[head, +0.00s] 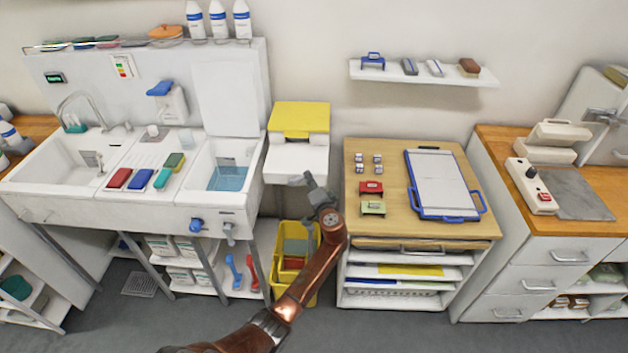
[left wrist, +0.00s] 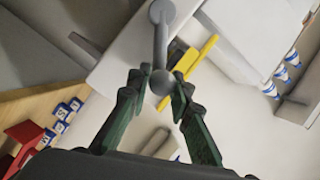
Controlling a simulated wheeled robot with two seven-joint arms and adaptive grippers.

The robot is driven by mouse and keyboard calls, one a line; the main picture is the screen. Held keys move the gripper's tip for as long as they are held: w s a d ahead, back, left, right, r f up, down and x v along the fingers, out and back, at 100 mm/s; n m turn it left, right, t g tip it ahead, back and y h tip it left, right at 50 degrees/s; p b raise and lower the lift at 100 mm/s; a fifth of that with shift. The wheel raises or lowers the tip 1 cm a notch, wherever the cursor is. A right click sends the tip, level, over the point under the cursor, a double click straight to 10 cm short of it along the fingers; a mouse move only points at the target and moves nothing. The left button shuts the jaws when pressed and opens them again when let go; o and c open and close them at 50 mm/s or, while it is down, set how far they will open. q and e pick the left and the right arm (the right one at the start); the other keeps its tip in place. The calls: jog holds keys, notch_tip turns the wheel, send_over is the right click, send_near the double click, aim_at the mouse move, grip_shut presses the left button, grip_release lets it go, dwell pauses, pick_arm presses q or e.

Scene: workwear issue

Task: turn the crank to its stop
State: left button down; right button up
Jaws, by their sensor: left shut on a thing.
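The crank (left wrist: 161,42) is a grey arm with a round hub at the top of the left wrist view and a round knob (left wrist: 160,82) at its lower end. It sits at a white unit with a yellow top (head: 299,119), between the sink and the wooden-topped cabinet. My left gripper (head: 309,183) reaches up to the front of this unit. In the left wrist view its two dark green fingers (left wrist: 160,88) stand on both sides of the knob, shut on it. In the head view the gripper hides much of the crank. My right gripper is in neither view.
The sink unit (head: 120,205) stands left, with brushes on its ledge. The cabinet (head: 400,235) on the right carries a blue-edged clipboard (head: 437,183), stamps and small blocks. A yellow bucket (head: 310,290) stands on the floor below, behind my left arm. A wall shelf (head: 425,77) hangs above.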

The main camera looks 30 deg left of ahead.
pick_arm(q)
jog(key=shift+s+a+f, duration=0.2)
jog(key=shift+a+f, duration=0.05)
jog(key=shift+f, duration=0.1)
jog(key=c, duration=2)
grip_release()
jog(key=shift+a, duration=0.1)
jog(key=shift+o, duration=1.3)
jog(key=shift+r, duration=0.1)
jog(key=shift+w+d+r, duration=0.1)
jog(key=shift+d, duration=0.2)
jog(key=v, duration=1.2)
